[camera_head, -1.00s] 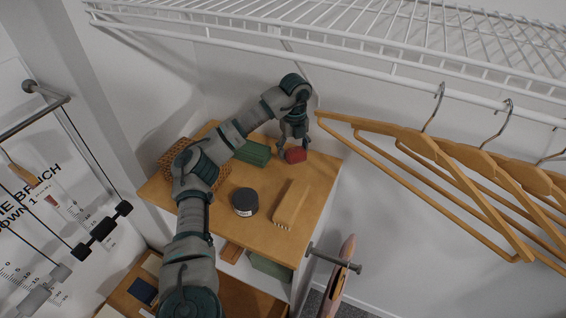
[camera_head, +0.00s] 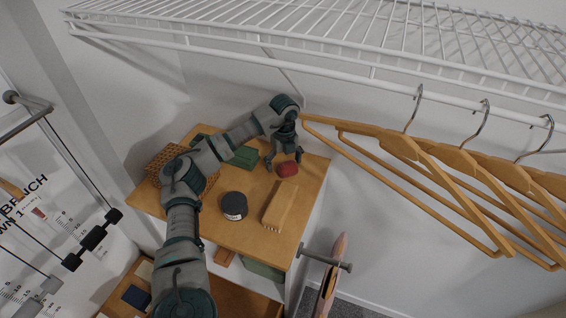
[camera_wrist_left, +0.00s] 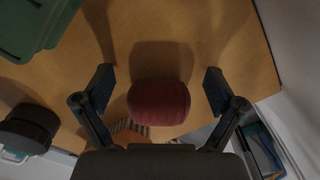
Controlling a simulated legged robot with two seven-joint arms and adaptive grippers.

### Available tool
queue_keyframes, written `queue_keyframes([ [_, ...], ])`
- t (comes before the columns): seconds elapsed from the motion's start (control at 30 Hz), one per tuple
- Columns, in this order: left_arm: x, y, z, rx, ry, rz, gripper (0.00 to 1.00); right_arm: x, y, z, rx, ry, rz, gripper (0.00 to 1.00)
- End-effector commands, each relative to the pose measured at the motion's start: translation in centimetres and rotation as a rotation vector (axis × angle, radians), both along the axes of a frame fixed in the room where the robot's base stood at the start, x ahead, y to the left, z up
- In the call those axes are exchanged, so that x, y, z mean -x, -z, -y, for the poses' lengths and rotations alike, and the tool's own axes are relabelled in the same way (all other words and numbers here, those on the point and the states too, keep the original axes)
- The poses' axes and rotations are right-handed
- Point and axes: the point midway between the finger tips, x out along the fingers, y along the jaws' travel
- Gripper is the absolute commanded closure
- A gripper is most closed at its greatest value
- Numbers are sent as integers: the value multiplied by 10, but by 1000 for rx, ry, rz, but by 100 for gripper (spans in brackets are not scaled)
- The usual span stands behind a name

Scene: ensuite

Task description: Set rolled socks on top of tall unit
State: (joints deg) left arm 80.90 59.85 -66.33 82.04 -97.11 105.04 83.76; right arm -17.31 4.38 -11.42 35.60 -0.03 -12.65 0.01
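The rolled socks are a small red roll (camera_head: 287,169) on the wooden top of the tall unit (camera_head: 240,235), near its back right corner. They also show in the left wrist view (camera_wrist_left: 158,102), between the two fingers and apart from both. My left gripper (camera_head: 284,162) is just above and behind the socks in the head view. Its fingers are spread wide in the left wrist view (camera_wrist_left: 158,88), with nothing held. Whether the socks touch the top is not fully clear. My right gripper is not in view.
The top also holds a dark round tin (camera_head: 234,206), a wooden brush (camera_head: 279,206), a green box (camera_head: 244,157) and a woven basket (camera_head: 168,160). A wire shelf (camera_head: 330,30) runs overhead. Wooden hangers (camera_head: 400,150) hang close at right.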

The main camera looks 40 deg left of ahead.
Motion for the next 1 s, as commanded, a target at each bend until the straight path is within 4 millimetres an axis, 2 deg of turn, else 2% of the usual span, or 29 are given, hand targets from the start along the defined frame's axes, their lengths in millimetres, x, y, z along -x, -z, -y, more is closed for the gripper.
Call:
queue_keyframes([
  [0.23,1,-5,6,-4,3,3,5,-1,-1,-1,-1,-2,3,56],
  [0.37,0,-15,4,-1,3,5,5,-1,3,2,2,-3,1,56],
  [0.57,-1,-58,-1,4,3,7,5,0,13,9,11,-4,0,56],
  [0.73,0,-99,-2,2,2,6,5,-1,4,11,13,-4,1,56],
  [0.83,0,-112,-2,1,2,5,5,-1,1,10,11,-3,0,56],
  [1.0,0,-124,0,-1,2,3,5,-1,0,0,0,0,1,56],
])
